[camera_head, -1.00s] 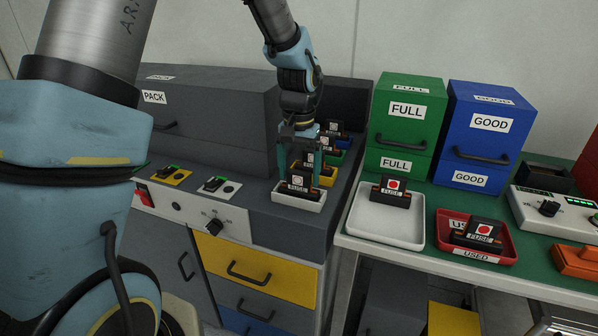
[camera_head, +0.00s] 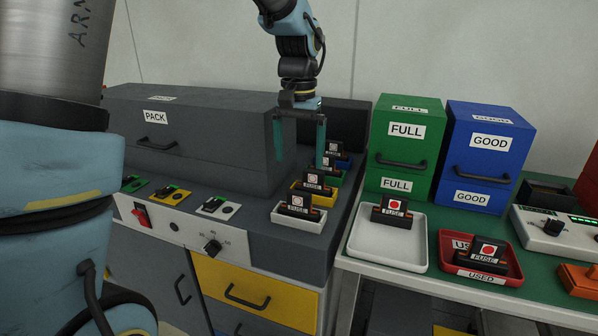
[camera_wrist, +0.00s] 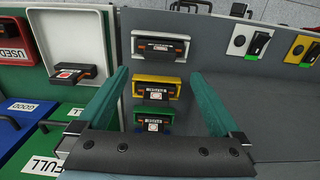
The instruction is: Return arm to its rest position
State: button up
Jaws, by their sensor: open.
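My gripper (camera_head: 300,145) is open and empty, fingers pointing down, above the row of fuse holders on the grey cabinet. In the wrist view its two teal fingers (camera_wrist: 155,105) stand wide apart with nothing between them. A fuse (camera_head: 297,206) stands in the white holder (camera_head: 311,224) below the gripper. Behind it, another fuse (camera_head: 313,184) stands in the yellow holder (camera_head: 324,200). Farther back are a green holder and one more fuse, partly hidden by the right finger. The wrist view shows the white holder (camera_wrist: 160,35), yellow holder (camera_wrist: 135,88) and green holder (camera_wrist: 138,120).
A grey PACK box (camera_head: 200,130) stands close left of the gripper. A green FULL box (camera_head: 405,150) and blue GOOD box (camera_head: 487,155) stand to the right. A white tray (camera_head: 365,247) and red USED tray (camera_head: 442,250) each hold a fuse. The space above is open.

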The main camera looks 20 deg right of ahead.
jog(key=shift+r, duration=0.35)
jog(key=s+a+f+n, duration=0.1)
jog(key=a+f+n, duration=0.1)
jog(key=a, duration=0.8)
jog(key=s+a+f+n+t, duration=0.1)
jog(key=a+f+n, duration=0.1)
jog(key=a, duration=0.8)
jog(key=s+a+f+n, duration=0.2)
jog(key=a+n, duration=0.1)
jog(key=a, duration=0.7)
jog(key=shift+f+t, duration=0.3)
jog(key=shift+f, duration=0.1)
jog(key=shift+a, duration=0.1)
